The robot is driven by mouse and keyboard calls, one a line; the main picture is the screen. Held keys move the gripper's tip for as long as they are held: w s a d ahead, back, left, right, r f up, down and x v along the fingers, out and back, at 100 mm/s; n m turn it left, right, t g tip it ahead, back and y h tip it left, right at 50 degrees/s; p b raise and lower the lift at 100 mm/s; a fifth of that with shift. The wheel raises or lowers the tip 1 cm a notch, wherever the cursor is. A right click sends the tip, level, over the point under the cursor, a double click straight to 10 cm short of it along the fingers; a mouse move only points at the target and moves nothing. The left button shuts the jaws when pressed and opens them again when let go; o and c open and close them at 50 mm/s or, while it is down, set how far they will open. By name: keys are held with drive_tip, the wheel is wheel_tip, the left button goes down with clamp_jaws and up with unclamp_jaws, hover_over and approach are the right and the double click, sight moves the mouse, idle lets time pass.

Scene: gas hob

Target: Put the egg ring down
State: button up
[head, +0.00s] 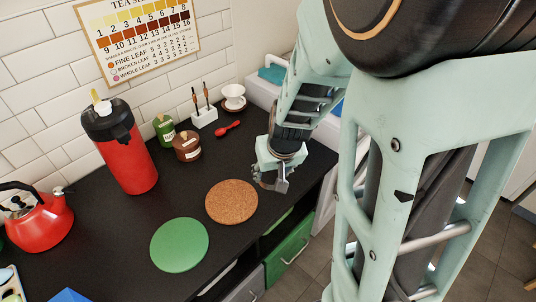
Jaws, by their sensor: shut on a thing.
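My gripper (269,183) is low over the right part of the black counter, just right of the cork mat. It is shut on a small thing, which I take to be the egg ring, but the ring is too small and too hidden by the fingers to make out. I cannot tell whether it touches the counter. The round cork mat (231,202) and the round green mat (180,245) lie flat and bare on the counter (110,225).
A red pump flask (124,150) and a red kettle (38,220) stand at the left. A green jar (164,131), a brown jar (187,147), a white holder (204,117), a red spoon (228,128) and a white dripper (233,96) are at the back. The counter edge drops off right of the mats.

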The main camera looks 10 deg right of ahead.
drive_tip(key=s, duration=0.1)
drive_tip(key=s+r, duration=0.1)
drive_tip(key=s+p, duration=0.1)
drive_tip(key=shift+d+r, duration=0.1)
drive_tip(key=shift+r, duration=0.25)
drive_tip(key=shift+m, duration=0.3)
drive_tip(key=shift+w+d+f, duration=0.1)
drive_tip(key=shift+w+f, duration=0.25)
drive_tip(key=shift+w, duration=0.45)
drive_tip(key=shift+w+d+f, duration=0.15)
drive_tip(key=shift+w+f, duration=0.25)
drive_tip(key=shift+w, duration=0.4)
drive_tip(key=shift+w+d+f, duration=0.1)
drive_tip(key=shift+w+f, duration=0.25)
drive_tip(key=shift+w, duration=0.45)
